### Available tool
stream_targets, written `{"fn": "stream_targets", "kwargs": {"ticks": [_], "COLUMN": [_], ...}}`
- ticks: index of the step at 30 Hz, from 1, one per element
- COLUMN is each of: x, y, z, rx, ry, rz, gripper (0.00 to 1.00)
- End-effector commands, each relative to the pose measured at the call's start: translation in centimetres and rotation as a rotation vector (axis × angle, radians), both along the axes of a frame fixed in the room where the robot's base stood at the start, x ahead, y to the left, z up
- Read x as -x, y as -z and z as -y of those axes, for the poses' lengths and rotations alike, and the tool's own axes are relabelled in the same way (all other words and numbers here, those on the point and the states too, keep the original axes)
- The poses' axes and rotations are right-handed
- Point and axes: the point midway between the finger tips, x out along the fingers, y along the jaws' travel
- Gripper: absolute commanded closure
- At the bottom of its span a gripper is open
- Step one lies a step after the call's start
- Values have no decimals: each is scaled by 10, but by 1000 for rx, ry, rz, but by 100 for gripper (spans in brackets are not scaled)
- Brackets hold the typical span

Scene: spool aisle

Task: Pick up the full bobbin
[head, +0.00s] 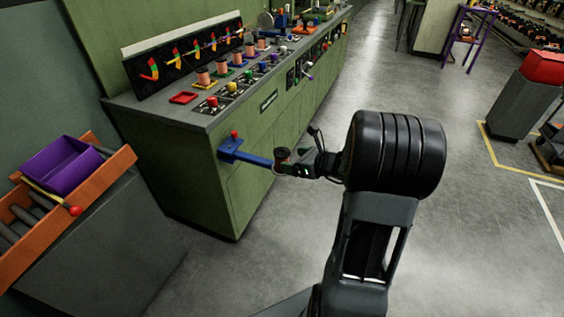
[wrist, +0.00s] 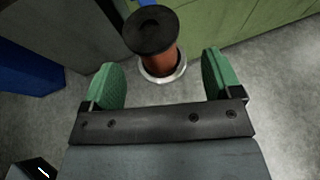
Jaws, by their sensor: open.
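The bobbin, wound with copper-coloured wire (wrist: 163,57), stands upright in the wrist view with a dark top flange and a pale lower flange. It also shows small in the head view (head: 282,154), at the free end of a blue arm (head: 252,159) on the green cabinet's front. My gripper (wrist: 160,82) is open, with green-padded fingers to the left and right. The bobbin is just ahead of the gap between the fingers, and neither finger appears to touch it. In the head view my gripper (head: 301,165) is close beside the bobbin; its fingers are hard to make out.
The green cabinet (head: 245,185) carries several copper-coloured spools, knobs and gauges on top. A purple bin (head: 62,166) sits in an orange rack at the left. A grey pedestal with a red top (head: 520,95) stands right. The grey floor (head: 350,85) between is open.

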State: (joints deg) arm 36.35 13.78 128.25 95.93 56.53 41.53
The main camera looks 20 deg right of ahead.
Motion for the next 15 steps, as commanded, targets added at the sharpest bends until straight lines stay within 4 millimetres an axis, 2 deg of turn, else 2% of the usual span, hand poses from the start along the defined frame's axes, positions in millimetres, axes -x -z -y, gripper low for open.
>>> {"fn": "stream_targets", "kwargs": {"ticks": [15], "x": [-41], "y": [18], "z": [-26], "rx": [2], "ry": [-2], "rz": [0], "gripper": [16]}}
